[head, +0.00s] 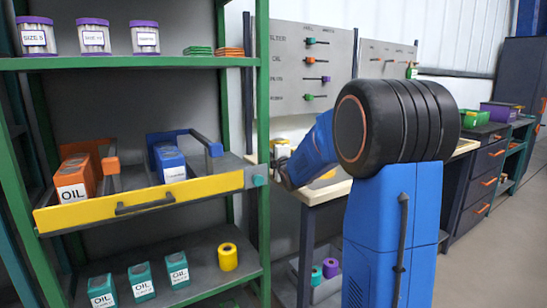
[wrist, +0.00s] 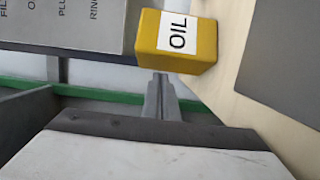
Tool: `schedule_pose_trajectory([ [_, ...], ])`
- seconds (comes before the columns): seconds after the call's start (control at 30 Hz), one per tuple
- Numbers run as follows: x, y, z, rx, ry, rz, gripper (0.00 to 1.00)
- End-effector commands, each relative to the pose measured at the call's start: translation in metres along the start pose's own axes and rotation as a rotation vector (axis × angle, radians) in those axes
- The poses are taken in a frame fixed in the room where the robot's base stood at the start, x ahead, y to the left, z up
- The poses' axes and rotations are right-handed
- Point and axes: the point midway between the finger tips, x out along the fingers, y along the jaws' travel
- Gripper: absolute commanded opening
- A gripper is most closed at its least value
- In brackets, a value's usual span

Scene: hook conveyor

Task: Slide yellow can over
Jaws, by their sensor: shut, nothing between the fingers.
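The yellow can (wrist: 176,44) is a boxy can with a white OIL label. It stands on a pale bench top (wrist: 225,95) in the wrist view, appearing tilted because the camera is rolled. My gripper (wrist: 160,80) is shut and empty, with its grey fingertips at the can's lower edge in the picture. I cannot tell whether they touch it. In the head view my blue arm hides most of the bench, so I cannot clearly make out the gripper or the can there.
Left is a green-framed shelf with a yellow-fronted pull-out tray (head: 140,203) holding an orange OIL can (head: 75,178) and a blue can (head: 170,160). Teal OIL cans (head: 141,281) and a yellow roll (head: 228,257) sit below. A labelled peg panel (head: 283,70) stands behind the bench.

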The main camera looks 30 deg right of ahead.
Motion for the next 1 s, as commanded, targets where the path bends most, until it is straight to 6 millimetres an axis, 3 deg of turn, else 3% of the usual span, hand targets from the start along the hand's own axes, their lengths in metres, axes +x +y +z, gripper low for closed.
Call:
schedule_pose_trajectory([
  [0.47, 0.006, 0.0, 0.001, 0.0, 0.0, 0.0, 0.0],
  [0.73, 0.011, 0.0, 0.022, -0.001, -0.002, 0.0, 0.0],
  [1.0, 0.011, 0.0, 0.023, 0.0, 0.0, 0.0, 0.0],
])
